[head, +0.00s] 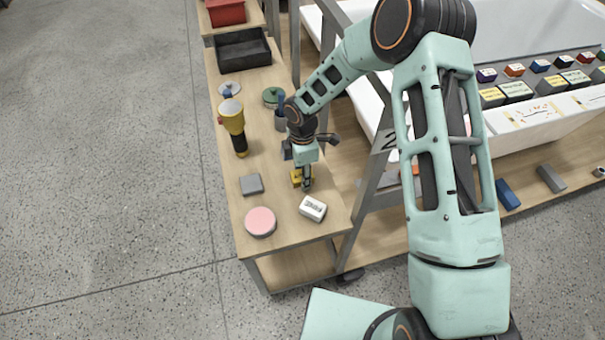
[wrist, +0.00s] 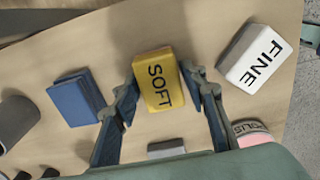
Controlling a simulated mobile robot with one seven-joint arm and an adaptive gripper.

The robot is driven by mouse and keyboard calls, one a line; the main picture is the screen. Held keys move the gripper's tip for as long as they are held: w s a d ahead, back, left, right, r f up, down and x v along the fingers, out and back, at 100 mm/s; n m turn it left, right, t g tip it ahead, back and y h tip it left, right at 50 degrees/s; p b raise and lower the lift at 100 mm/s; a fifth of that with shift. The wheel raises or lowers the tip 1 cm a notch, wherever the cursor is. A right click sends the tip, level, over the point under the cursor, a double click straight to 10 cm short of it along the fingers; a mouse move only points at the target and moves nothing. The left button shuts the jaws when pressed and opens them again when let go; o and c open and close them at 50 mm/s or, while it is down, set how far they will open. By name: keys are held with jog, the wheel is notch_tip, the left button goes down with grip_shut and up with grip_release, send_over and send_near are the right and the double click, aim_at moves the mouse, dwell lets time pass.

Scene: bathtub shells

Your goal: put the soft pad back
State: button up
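The soft pad (wrist: 158,82) is a yellow block marked SOFT. In the head view the yellow soft pad (head: 296,177) is on the wooden side table, partly hidden by my gripper (head: 306,183). In the wrist view my gripper (wrist: 161,88) points down with one finger on each side of the soft pad. The fingers look spread, with the pad slightly turned between them. Contact with its sides is hard to make out.
A white FINE block (wrist: 257,57), also in the head view (head: 313,208), and a blue block (wrist: 76,97) flank the pad. A grey block (head: 251,184), pink tin (head: 260,221) and yellow-black torch (head: 232,120) share the table (head: 290,236). A tub (head: 530,120) stands right.

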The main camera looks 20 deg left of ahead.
jog(key=shift+o, duration=0.7)
jog(key=shift+r, duration=0.2)
notch_tip(320, 180, up, 12)
dwell(0.3)
